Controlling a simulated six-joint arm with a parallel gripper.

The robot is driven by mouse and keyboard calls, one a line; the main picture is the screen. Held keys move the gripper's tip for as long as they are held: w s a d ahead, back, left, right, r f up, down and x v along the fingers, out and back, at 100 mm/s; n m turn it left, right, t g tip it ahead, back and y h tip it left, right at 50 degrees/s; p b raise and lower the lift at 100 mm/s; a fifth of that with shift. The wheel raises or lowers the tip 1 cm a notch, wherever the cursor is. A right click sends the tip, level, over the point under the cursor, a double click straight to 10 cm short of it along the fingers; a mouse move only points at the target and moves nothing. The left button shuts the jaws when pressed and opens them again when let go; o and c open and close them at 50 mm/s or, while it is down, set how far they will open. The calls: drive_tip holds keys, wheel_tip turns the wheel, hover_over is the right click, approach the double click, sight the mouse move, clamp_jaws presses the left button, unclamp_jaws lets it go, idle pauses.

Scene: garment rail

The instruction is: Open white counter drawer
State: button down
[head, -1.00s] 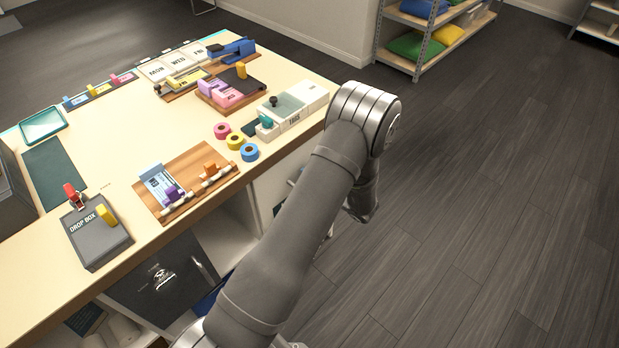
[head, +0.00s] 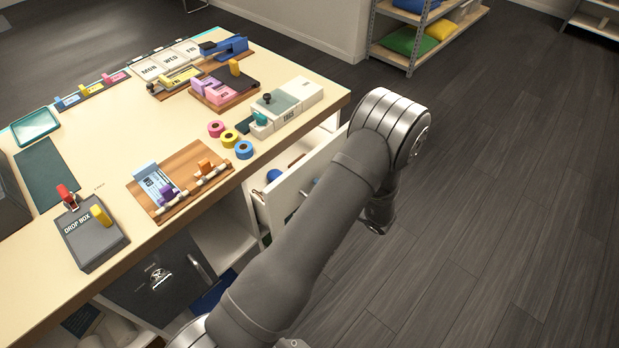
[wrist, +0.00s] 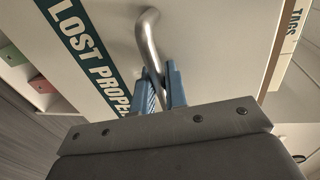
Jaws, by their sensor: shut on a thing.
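The white drawer (head: 290,190) of the counter is partly pulled out in the head view, and a blue item (head: 273,176) shows inside it. In the wrist view the drawer front (wrist: 205,50) carries a dark label reading "LOST PROPE…", its end hidden by my gripper. A curved metal handle (wrist: 148,42) stands out from the front. My gripper (wrist: 163,88) has its blue fingers shut on the handle, one on each side. In the head view my arm hides the fingers and much of the drawer front.
The counter top (head: 100,150) holds a dark drop box (head: 88,235), a wooden board (head: 180,180), tape rolls (head: 229,139) and trays. A dark safe-like box (head: 155,275) sits below the counter. The floor (head: 500,200) to the right is clear up to a metal shelf (head: 412,50).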

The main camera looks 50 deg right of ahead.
drive_tip(key=f+v, duration=0.2)
drive_tip(key=v, duration=0.8)
drive_tip(key=s+f+v, duration=0.1)
drive_tip(key=f+v, duration=0.1)
drive_tip(key=v, duration=0.9)
drive_tip(key=shift+s+f, duration=0.2)
drive_tip(key=shift+s, duration=0.05)
drive_tip(key=c, duration=1.5)
unclamp_jaws()
drive_tip(key=shift+c, duration=0.2)
drive_tip(key=v, duration=1.7)
drive_tip(key=shift+s, duration=0.2)
drive_tip(key=x, duration=1.7)
drive_tip(key=shift+w, duration=0.2)
